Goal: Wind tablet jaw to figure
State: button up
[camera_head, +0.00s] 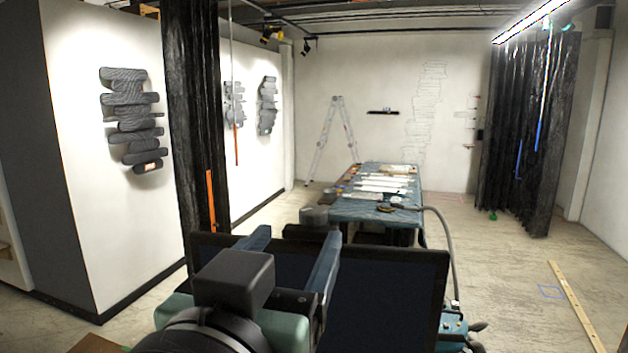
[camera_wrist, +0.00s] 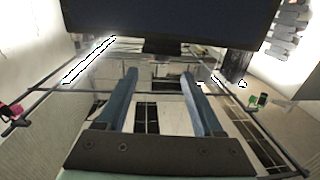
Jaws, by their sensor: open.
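A wide dark panel with a black frame, which may be the tablet (camera_head: 385,295), stands just beyond my gripper (camera_head: 298,240) in the head view. In the wrist view the dark panel (camera_wrist: 170,18) fills the top middle, with a small black block (camera_wrist: 162,47) at its edge; I cannot tell whether this block is the jaw. My gripper (camera_wrist: 160,75) has two blue fingers spread wide apart, with nothing between them. The fingertips are near the panel's edge, and I cannot tell whether they touch it. No figure or scale can be read.
A long work table (camera_head: 375,210) with papers and tools stands beyond the panel. Grey wall reliefs (camera_head: 132,118) hang at the left. A wooden strip (camera_head: 577,305) lies on open floor at right.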

aim_at(312, 215)
jog(key=shift+w+r+p, duration=0.15)
jog(key=shift+w+p, duration=0.5)
jog(key=shift+p, duration=0.35)
jog(key=p+x, duration=0.3)
jog(key=x, duration=0.4)
jog(key=shift+d, duration=0.1)
jog(key=shift+w+f+p, duration=0.25)
jog(key=shift+w+p, duration=0.05)
jog(key=shift+w, duration=0.15)
grip_shut()
